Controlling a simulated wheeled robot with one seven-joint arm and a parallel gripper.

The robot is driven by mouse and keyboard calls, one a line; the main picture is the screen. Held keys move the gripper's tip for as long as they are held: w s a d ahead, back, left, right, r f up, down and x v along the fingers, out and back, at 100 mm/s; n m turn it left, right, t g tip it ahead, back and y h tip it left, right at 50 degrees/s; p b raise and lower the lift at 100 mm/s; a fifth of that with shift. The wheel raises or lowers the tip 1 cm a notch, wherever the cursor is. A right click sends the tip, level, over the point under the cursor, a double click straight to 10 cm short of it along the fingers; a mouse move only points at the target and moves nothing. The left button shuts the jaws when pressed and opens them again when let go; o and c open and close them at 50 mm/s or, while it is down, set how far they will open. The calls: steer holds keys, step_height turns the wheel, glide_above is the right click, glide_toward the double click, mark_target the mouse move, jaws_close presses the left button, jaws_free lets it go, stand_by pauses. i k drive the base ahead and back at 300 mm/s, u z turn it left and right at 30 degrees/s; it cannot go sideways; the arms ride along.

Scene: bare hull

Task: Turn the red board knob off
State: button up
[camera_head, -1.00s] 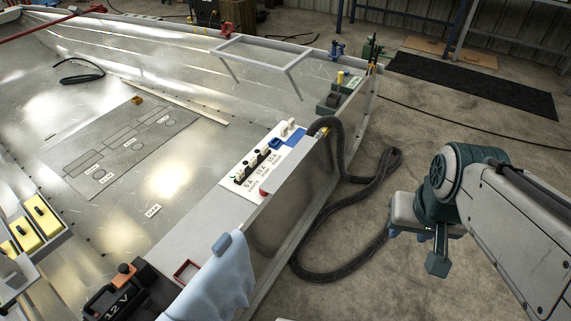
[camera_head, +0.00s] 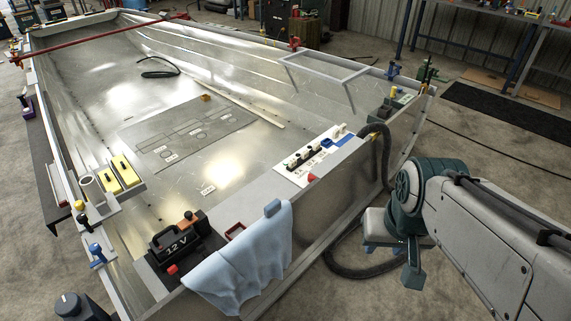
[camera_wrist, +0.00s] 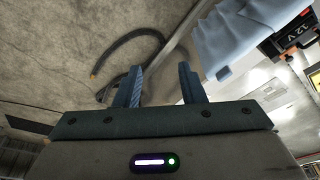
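A small red knob (camera_head: 312,178) sits at the near right corner of the white switch board (camera_head: 291,176) on the hull's inner deck. Its setting is too small to read. The board carries a row of dark switches and a blue part. My gripper (camera_head: 390,262) hangs outside the hull, to the right of and nearer than the board, apart from the knob. In the wrist view my gripper (camera_wrist: 160,78) has its two fingers apart with nothing between them. The knob does not show in the wrist view.
A light blue cloth (camera_head: 240,262) drapes over the near hull edge, beside a 12 V battery (camera_head: 176,246). A thick dark hose (camera_head: 385,150) loops over the hull wall to the floor near my gripper. A raised frame (camera_head: 326,68) stands beyond the board.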

mark_target(310, 177)
steer(key=u, duration=0.1)
steer(key=k, duration=0.1)
steer(key=z, duration=0.35)
steer(key=i, duration=0.45)
steer(key=z, duration=0.8)
steer(key=i, duration=1.8)
steer(key=u, duration=1.5)
steer(key=i, duration=0.3)
steer(key=u, duration=0.2)
